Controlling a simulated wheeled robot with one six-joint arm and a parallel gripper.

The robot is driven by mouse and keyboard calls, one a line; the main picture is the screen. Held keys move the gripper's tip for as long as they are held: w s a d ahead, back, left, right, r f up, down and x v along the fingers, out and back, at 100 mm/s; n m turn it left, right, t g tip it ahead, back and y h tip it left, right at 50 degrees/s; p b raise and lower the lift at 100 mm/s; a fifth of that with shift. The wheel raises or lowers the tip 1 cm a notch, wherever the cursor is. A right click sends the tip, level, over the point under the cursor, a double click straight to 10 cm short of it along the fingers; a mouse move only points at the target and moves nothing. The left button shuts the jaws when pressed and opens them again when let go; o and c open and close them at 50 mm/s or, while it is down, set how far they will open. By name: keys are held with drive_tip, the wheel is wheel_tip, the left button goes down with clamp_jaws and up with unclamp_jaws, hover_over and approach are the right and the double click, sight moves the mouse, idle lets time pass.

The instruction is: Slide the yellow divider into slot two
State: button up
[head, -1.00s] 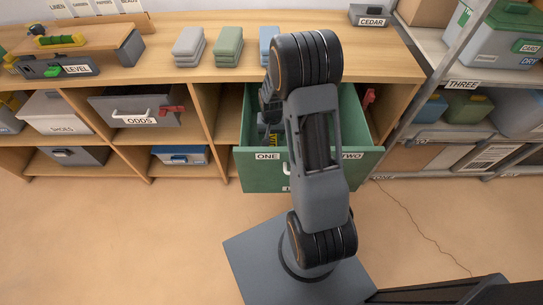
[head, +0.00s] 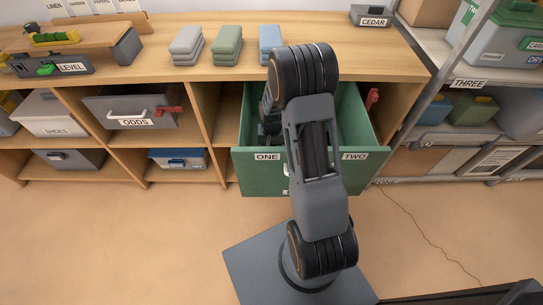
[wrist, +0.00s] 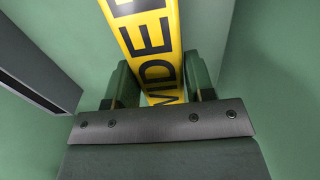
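The yellow divider (wrist: 143,35) fills the upper middle of the wrist view, with part of its black lettering readable. My gripper (wrist: 160,75) has one finger on each side of it, with almost no gap, and appears shut on it. The divider's lower part is hidden by the gripper. In the head view my gripper (head: 268,128) is inside the open green drawer (head: 262,172), at its left half; the divider is hidden there. The drawer front carries a ONE label (head: 267,156) at left and a TWO label (head: 354,156) at right. My arm hides the drawer's middle.
A dark grey part (wrist: 38,60) lies left of the divider in the wrist view. Folded cloth stacks (head: 228,46) sit on the wooden top behind the drawer. A red object (head: 372,98) is by the drawer's right wall. A metal shelf (head: 440,100) stands at right.

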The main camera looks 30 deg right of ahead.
drive_tip(key=c, duration=0.8)
drive_tip(key=shift+c, duration=0.2)
drive_tip(key=shift+r+p, duration=0.55)
drive_tip(key=shift+r, duration=0.15)
drive_tip(key=shift+r+p, duration=2.55)
drive_tip(key=shift+r, duration=0.8)
